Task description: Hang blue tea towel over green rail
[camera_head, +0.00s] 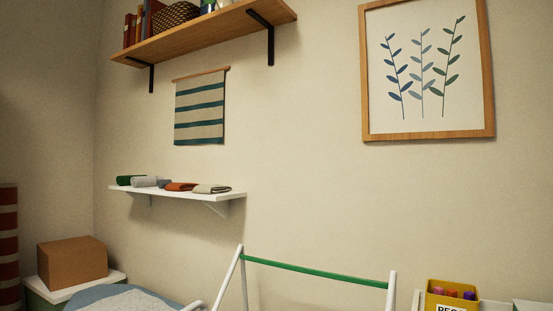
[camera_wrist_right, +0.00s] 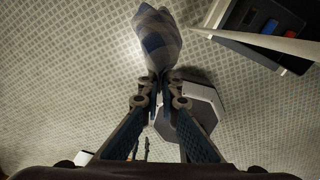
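In the right wrist view, my right gripper (camera_wrist_right: 163,84) is shut on a bunched cloth with blue and beige checks, which looks like the blue tea towel (camera_wrist_right: 156,36). The towel extends beyond the fingertips; its full extent is not clear. The green rail (camera_head: 315,271) runs between white uprights in the lower middle of the head view, and I see nothing draped over it. Neither gripper shows in the head view.
A white shelf (camera_head: 172,191) holds several folded cloths. A yellow box (camera_head: 437,301) stands right of the rail, a brown box (camera_head: 72,262) far left. In the wrist view, a dark open container (camera_wrist_right: 243,38) with blue and red items is upper right, over patterned floor.

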